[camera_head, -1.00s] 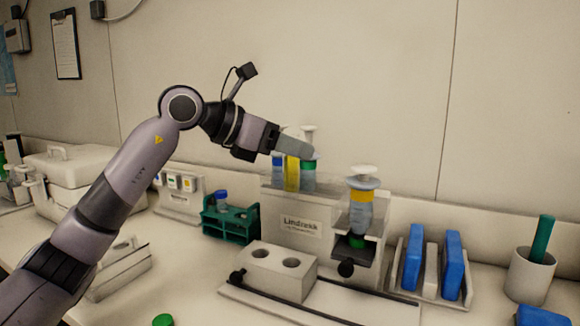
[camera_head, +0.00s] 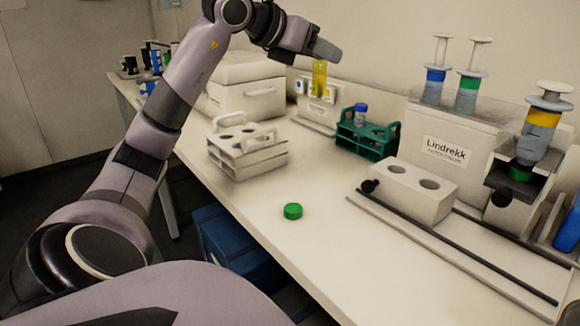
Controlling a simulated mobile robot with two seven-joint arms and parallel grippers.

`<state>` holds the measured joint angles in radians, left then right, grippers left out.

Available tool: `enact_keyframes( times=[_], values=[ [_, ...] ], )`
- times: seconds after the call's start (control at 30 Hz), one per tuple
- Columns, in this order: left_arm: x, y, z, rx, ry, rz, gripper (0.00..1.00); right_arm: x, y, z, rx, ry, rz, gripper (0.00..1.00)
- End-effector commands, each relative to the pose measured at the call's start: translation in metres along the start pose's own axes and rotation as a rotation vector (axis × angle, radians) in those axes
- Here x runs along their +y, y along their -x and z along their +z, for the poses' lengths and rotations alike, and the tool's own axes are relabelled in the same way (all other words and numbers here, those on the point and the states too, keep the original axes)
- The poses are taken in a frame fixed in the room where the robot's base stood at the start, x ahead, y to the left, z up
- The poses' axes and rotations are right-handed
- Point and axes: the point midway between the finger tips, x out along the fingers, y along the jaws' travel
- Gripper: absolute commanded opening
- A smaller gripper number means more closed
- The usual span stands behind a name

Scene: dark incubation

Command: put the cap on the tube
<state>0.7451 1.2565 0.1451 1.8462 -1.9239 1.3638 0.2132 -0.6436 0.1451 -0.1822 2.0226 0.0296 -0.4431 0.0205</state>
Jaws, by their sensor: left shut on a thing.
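My left gripper (camera_head: 324,50) is shut on a tube with yellow contents (camera_head: 320,78). It holds the tube upright in the air; in the picture the tube overlaps a small white stand behind it. The gripper covers the tube's top end. A green cap (camera_head: 292,211) lies by itself on the bench near its front edge, well below and apart from the tube. My right gripper is not in view.
A green rack (camera_head: 345,146) holds a blue-capped tube (camera_head: 361,113). A white handled rack (camera_head: 235,165) stands left of the cap. A white two-hole block (camera_head: 405,194) and a Lindrekk dispenser (camera_head: 420,128) with syringes stand right. The bench (camera_head: 325,250) around the cap is clear.

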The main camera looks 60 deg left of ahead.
Motion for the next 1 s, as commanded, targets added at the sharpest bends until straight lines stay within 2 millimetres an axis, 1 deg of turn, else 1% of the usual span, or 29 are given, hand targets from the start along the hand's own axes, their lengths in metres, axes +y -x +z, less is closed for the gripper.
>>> enact_keyframes(
  times=[0.03, 0.1, 0.2, 0.3, 0.37, 0.47, 0.67, 0.9, 1.0],
  values=[
    [0.009, 0.008, -0.004, 0.002, 0.011, 0.036, 0.04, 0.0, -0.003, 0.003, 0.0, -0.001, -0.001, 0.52],
    [0.019, 0.02, -0.005, 0.001, 0.029, 0.081, 0.04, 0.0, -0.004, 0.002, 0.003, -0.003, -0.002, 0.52],
    [0.03, 0.035, -0.004, 0.0, 0.051, 0.133, 0.04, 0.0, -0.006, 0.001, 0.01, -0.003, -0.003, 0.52],
    [0.034, 0.043, -0.003, 0.0, 0.065, 0.16, 0.04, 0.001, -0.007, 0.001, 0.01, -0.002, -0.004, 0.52],
    [0.035, 0.044, -0.006, 0.001, 0.069, 0.166, 0.04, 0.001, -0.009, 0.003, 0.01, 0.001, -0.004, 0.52],
    [0.035, 0.039, -0.019, 0.001, 0.073, 0.166, 0.04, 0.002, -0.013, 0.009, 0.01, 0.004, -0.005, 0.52],
    [0.035, 0.021, -0.063, 0.002, 0.076, 0.164, 0.04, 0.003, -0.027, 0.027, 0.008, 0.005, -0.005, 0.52],
    [0.035, -0.001, -0.116, 0.003, 0.076, 0.165, 0.04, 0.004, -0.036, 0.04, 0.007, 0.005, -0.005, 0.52],
    [0.035, -0.008, -0.134, 0.002, 0.075, 0.166, 0.04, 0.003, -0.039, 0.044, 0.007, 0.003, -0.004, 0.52]
  ],
)
